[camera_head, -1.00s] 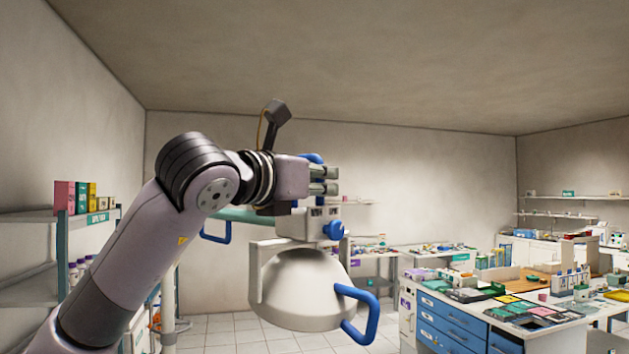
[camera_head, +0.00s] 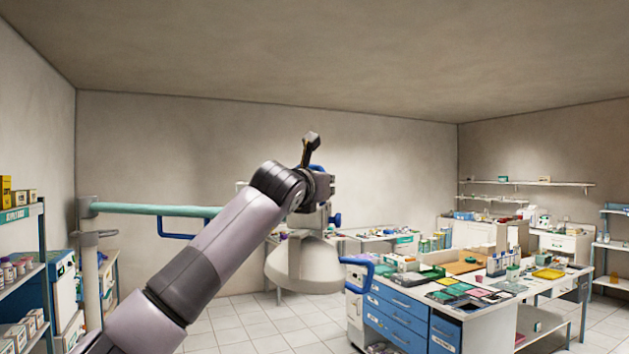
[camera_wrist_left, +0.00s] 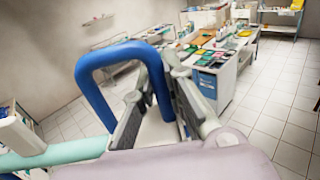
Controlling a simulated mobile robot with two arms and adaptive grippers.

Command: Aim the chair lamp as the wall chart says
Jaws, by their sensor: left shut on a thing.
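The chair lamp's white dome head (camera_head: 303,268) hangs in the middle of the head view, its wide side facing down. A blue loop handle (camera_head: 359,273) sticks out at its right, and a blue knob (camera_head: 335,219) sits above it. A pale green boom (camera_head: 155,209) with another blue handle (camera_head: 180,235) runs in from a post at left. My left gripper (camera_head: 324,190) is above the dome, shut on a blue loop handle, which stands between its fingers in the left wrist view (camera_wrist_left: 112,60). My arm hides part of the lamp joint. No wall chart shows. My right gripper is out of view.
A blue-drawered bench (camera_head: 400,322) covered with small items stands at right. Shelves with bottles and boxes (camera_head: 22,270) are at the left edge. A loaded table (camera_head: 375,240) stands along the back wall. Tiled floor (camera_head: 245,325) is open in the lower middle.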

